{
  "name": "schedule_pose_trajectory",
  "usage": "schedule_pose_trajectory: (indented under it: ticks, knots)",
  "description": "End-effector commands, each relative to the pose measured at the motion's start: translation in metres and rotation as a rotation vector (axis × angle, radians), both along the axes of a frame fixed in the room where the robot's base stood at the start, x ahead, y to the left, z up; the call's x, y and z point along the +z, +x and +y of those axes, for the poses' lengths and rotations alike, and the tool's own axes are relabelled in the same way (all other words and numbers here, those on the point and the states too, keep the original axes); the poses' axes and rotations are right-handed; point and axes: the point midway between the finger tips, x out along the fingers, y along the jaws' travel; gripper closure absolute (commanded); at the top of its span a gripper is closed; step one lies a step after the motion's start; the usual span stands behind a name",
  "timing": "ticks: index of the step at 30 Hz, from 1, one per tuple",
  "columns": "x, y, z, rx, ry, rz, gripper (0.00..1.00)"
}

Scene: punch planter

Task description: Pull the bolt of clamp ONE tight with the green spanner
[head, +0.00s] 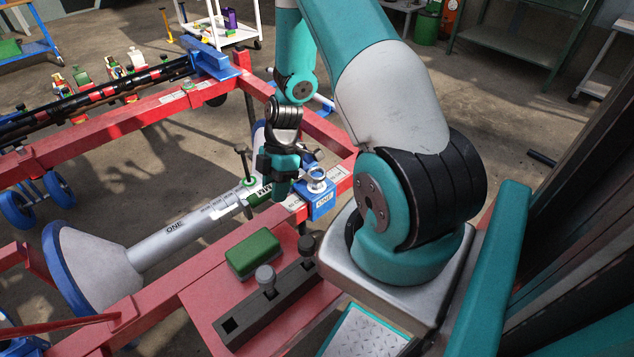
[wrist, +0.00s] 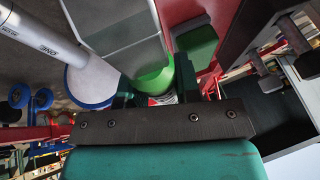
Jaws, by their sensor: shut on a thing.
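The blue clamp marked ONE (head: 321,207) sits on the red frame, with a silver bolt (head: 316,180) standing up from its top. My gripper (head: 280,186) is just left of the clamp, shut on the green spanner (head: 260,193). In the wrist view the spanner's green part (wrist: 154,80) shows between the jaws, with a grey length running away from it. The spanner appears apart from the bolt in the head view, but its working end is hard to make out. The clamp is not clearly seen in the wrist view.
A grey tube marked ONE (head: 172,232) runs from a blue-rimmed cone (head: 88,275) towards the clamp. A green box (head: 253,253) and a dark rack (head: 270,305) with knobbed pegs lie on the red shelf. A second red rail (head: 120,116) stands at the left.

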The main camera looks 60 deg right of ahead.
Motion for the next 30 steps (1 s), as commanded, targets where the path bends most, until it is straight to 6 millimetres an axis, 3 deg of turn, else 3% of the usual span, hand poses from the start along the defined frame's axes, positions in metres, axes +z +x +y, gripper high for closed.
schedule_pose_trajectory:
  ticks: [30]
  knots:
    - [-0.027,0.0,0.0,0.0,0.0,0.0,1.0]
